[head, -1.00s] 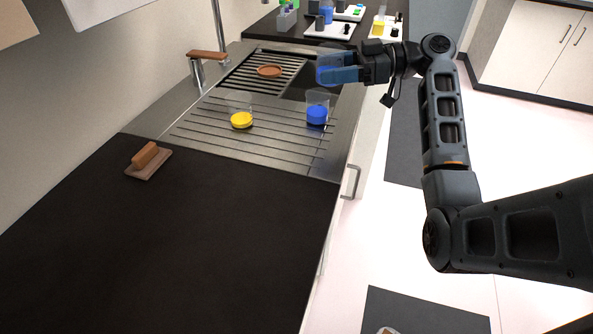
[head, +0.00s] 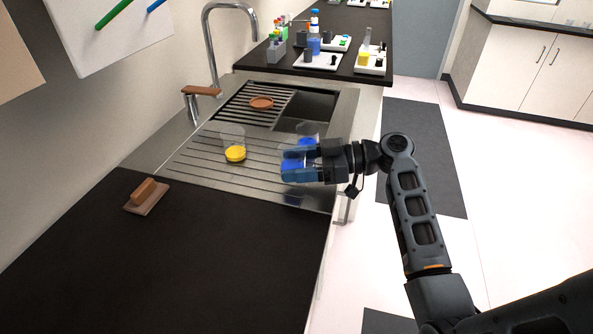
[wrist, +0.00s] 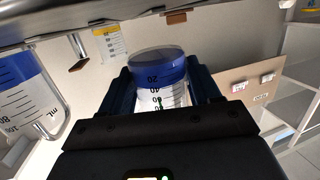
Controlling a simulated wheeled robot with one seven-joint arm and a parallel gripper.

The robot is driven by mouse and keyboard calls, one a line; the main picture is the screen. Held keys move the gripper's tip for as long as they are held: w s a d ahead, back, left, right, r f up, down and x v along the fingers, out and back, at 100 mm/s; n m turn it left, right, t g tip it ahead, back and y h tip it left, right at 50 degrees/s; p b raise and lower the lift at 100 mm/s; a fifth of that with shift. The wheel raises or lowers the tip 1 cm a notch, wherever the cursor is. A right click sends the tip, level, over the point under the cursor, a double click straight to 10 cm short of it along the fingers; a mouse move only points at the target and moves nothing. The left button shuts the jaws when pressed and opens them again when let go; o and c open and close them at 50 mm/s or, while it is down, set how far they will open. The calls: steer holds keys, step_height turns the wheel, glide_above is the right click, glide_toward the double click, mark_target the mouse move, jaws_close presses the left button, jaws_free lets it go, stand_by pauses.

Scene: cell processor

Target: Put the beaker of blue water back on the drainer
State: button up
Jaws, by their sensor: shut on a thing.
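My gripper (head: 290,168) is shut on a clear beaker of blue water (wrist: 160,85). In the wrist view, which looks upside down, the blue water and the scale marks show between the fingers. In the head view the fingers partly cover this beaker. It appears upright over the front right of the steel drainer (head: 200,168); I cannot tell whether it touches. A second blue-water beaker (head: 308,139) stands just behind my gripper on the drainer, partly hidden, and shows large at the left in the wrist view (wrist: 25,95).
A beaker of yellow liquid (head: 235,154) stands on the drainer to the left. The sink (head: 305,108) and tap (head: 212,50) lie behind. A wooden-handled block (head: 146,196) sits on the dark counter, otherwise clear. Trays and bottles crowd the far counter (head: 285,68).

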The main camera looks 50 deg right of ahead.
steer(key=shift+f, duration=1.45)
steer(key=shift+f, duration=0.1)
steer(key=o, duration=1.5)
steer(key=shift+r, duration=0.2)
steer(key=shift+s+d, duration=0.2)
steer(key=shift+s, duration=0.05)
steer(key=b+v, duration=0.2)
steer(key=v, duration=0.9)
steer(key=shift+s+d, duration=0.1)
steer(key=shift+s, duration=0.05)
